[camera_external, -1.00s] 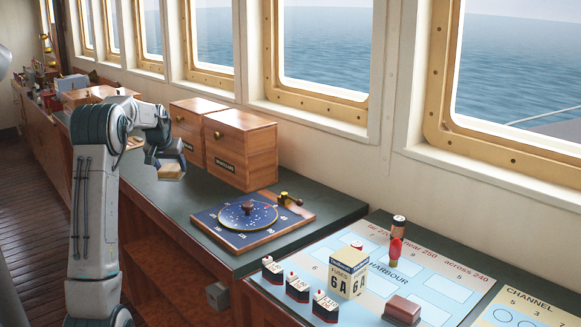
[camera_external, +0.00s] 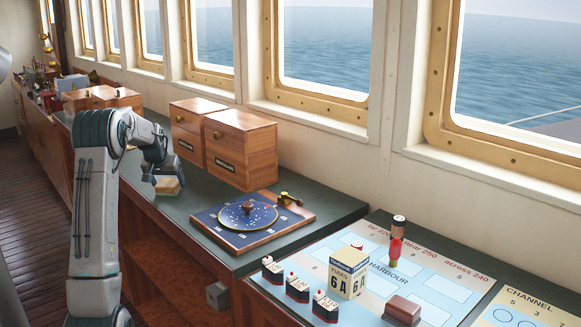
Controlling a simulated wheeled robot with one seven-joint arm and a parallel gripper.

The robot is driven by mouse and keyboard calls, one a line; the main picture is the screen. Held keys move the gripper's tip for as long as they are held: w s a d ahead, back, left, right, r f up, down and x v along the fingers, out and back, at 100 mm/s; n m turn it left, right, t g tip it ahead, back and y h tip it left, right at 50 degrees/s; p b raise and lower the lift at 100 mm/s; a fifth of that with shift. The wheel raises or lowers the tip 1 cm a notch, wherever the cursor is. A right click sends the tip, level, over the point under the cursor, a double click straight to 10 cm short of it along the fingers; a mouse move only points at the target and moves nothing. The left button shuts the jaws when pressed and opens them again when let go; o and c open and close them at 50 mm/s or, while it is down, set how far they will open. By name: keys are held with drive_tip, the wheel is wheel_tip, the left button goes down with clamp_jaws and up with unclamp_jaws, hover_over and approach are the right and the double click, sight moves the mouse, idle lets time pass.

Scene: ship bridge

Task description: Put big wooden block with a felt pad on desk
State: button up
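The light wooden block (camera_external: 169,187) is small in the picture, just below the end of my arm and over the left part of the dark green desk top (camera_external: 212,186). My gripper (camera_external: 164,180) points down at the block, with its fingers around the block's upper part, and appears shut on it. The block is at or very close to the desk surface; I cannot tell whether it touches. The felt pad cannot be made out.
Two wooden drawer boxes (camera_external: 240,151) stand on the desk behind and right of my gripper. A blue round-dial board (camera_external: 248,216) lies farther right. Clear desk lies between the block and these. A harbour board with several small items (camera_external: 347,274) is at front right.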

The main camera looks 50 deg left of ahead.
drive_tip(key=shift+o, duration=0.4)
drive_tip(key=shift+r, duration=0.15)
drive_tip(key=shift+r, duration=0.25)
drive_tip(key=v, duration=1.2)
drive_tip(key=w+d+f+m+h, duration=0.2)
drive_tip(key=d+m+h, duration=0.15)
drive_tip(key=d, duration=2.15)
drive_tip(key=s+d+f+m+g, duration=0.1)
drive_tip(key=s+d+f+m, duration=0.1)
drive_tip(key=s+d+f, duration=0.2)
drive_tip(key=s+d+f+m+g, duration=0.1)
drive_tip(key=s+d+f+m, duration=0.2)
drive_tip(key=s+d, duration=0.7)
drive_tip(key=d+f, duration=0.1)
drive_tip(key=d, duration=0.5)
drive_tip(key=shift+s+d+f+m+h, duration=0.15)
drive_tip(key=shift+s+d+m+h, duration=0.05)
drive_tip(key=shift+d+m+h, duration=0.15)
